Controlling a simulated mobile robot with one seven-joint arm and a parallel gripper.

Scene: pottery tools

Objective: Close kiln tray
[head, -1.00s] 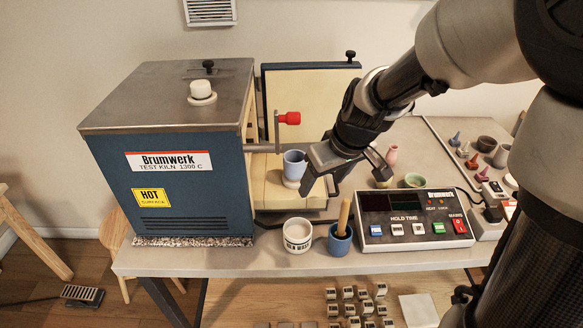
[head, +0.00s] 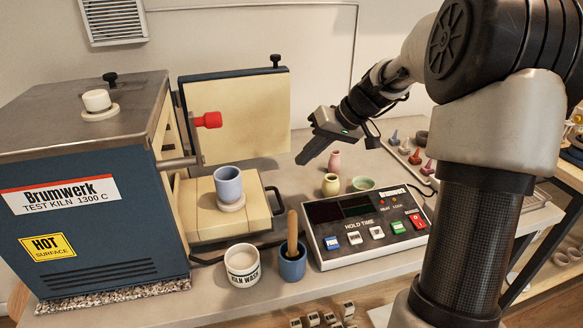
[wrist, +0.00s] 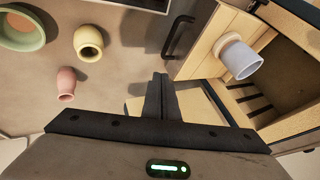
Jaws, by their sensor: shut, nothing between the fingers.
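The kiln tray (head: 205,222) is a cream brick slab pulled out of the blue kiln (head: 90,210) on its right side. A dark handle (head: 276,202) is on the tray's outer right end. A pale blue cup (head: 228,184) stands upright on a small round base on the tray. The wrist view shows the cup (wrist: 240,60), the handle (wrist: 178,37) and the dark kiln opening. My gripper (head: 303,160) is shut and empty, above the table and up to the right of the handle, apart from it. Its closed fingers (wrist: 160,82) show in the wrist view.
The kiln door (head: 240,115) stands open behind the tray. A kiln wash pot (head: 242,265) and a blue pot with a wooden handle (head: 292,262) stand in front. The controller (head: 365,225) and small vases (head: 331,184) are to the right.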

